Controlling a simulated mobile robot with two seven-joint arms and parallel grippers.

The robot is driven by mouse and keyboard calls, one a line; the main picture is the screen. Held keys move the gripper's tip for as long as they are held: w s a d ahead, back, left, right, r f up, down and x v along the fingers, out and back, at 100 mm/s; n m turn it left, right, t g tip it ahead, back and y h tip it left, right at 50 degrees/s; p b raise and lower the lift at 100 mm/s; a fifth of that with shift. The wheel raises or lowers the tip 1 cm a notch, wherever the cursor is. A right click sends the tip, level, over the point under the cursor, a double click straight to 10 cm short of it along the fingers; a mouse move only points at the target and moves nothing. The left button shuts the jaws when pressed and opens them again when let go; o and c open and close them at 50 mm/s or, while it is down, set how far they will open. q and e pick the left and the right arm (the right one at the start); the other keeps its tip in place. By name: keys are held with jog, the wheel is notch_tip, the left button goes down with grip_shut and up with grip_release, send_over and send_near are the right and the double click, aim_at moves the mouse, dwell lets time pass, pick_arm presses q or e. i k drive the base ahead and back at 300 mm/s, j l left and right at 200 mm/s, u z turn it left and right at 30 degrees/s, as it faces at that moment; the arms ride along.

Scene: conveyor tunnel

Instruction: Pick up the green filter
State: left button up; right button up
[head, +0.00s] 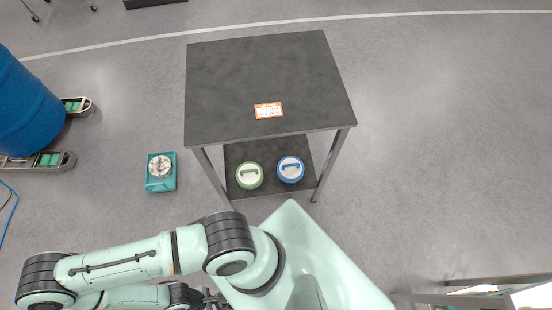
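The green filter (249,176) is a round white-topped piece with a green rim and a green handle. It sits on the lower shelf of the dark table, left of a similar blue filter (290,169). My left arm reaches across the bottom of the head view, below and apart from the filter. Only a small dark part of a gripper shows at the bottom edge, mostly hidden by the arm, so its fingers cannot be made out. My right gripper does not show.
The dark table (262,75) has an orange-and-white label (268,110) on its top. Its legs flank the lower shelf (270,188). A teal box-like device (161,184) stands on the floor at left. A blue barrel (25,110) stands far left.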

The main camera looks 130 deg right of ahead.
aim_at(250, 175)
jog(key=z, duration=4.4)
